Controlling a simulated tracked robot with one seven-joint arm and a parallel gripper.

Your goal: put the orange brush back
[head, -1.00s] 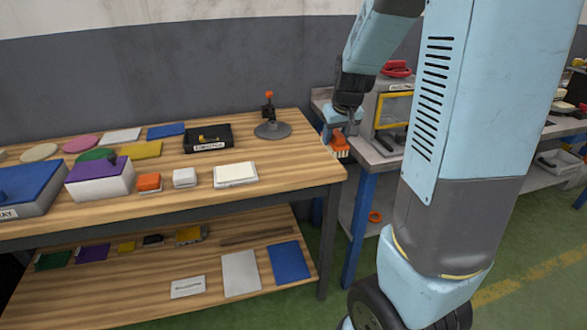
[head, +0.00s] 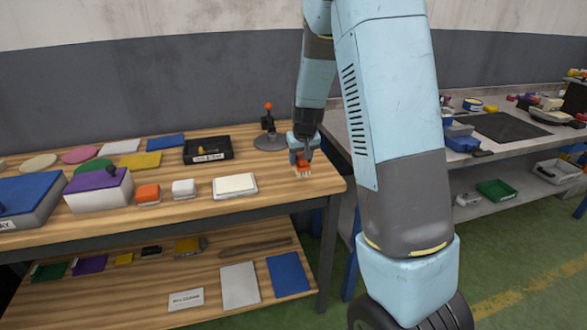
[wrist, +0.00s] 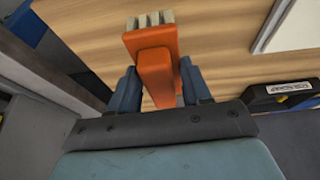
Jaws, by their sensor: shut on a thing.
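My gripper (head: 303,156) is shut on the orange brush (head: 302,167), over the right end of the wooden table (head: 262,205). The brush points bristles down in the head view, close to the tabletop; I cannot tell whether they touch. In the wrist view my gripper's two blue fingers (wrist: 160,78) flank the orange handle (wrist: 154,60), and the pale bristles (wrist: 148,20) stick out beyond it over the wood.
Behind stand a black labelled tray (head: 208,148) and an orange-knobbed stand (head: 268,136). Bare wood surrounds the brush.

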